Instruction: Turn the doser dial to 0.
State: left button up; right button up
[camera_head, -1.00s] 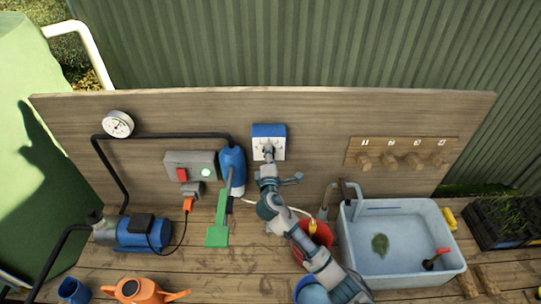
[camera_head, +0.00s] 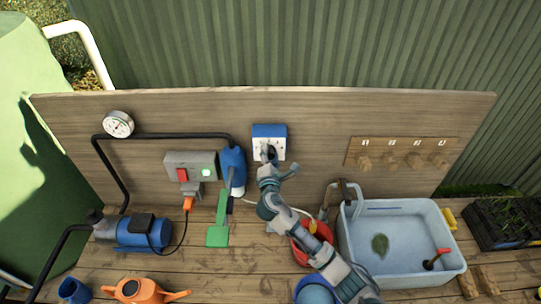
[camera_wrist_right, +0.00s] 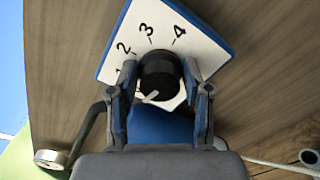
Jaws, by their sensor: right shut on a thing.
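The doser (camera_head: 258,131) is a white-faced box with a blue top on the wooden back board. In the right wrist view its white face (camera_wrist_right: 200,42) shows 2, 3 and 4, with 1 partly hidden by a finger. The black doser dial (camera_wrist_right: 160,72) sits between the fingers of my right gripper (camera_wrist_right: 160,82), which is shut on it. The dial's white pointer mark faces down and left; the scale there is hidden. In the head view my right gripper (camera_head: 268,154) covers the dial. My left gripper is not in view.
A grey switch box (camera_head: 190,165) with a red switch and green light, and a blue bottle (camera_head: 233,168), are left of the doser. Wooden pegs (camera_head: 402,158) and a water basin (camera_head: 400,275) are to the right. A red bucket (camera_head: 312,250) stands below my arm.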

jog(key=shift+s+a+f, duration=0.1)
jog(key=shift+f, duration=0.45)
jog(key=o, duration=0.9)
jog(key=shift+c, duration=0.2)
jog(key=shift+o, duration=0.4)
jog(key=shift+a+r, duration=0.1)
jog(key=shift+r, duration=0.1)
jog(key=s, duration=1.1)
jog(key=shift+s, duration=0.35)
jog(key=shift+a, duration=0.1)
jog(key=shift+f, duration=0.1)
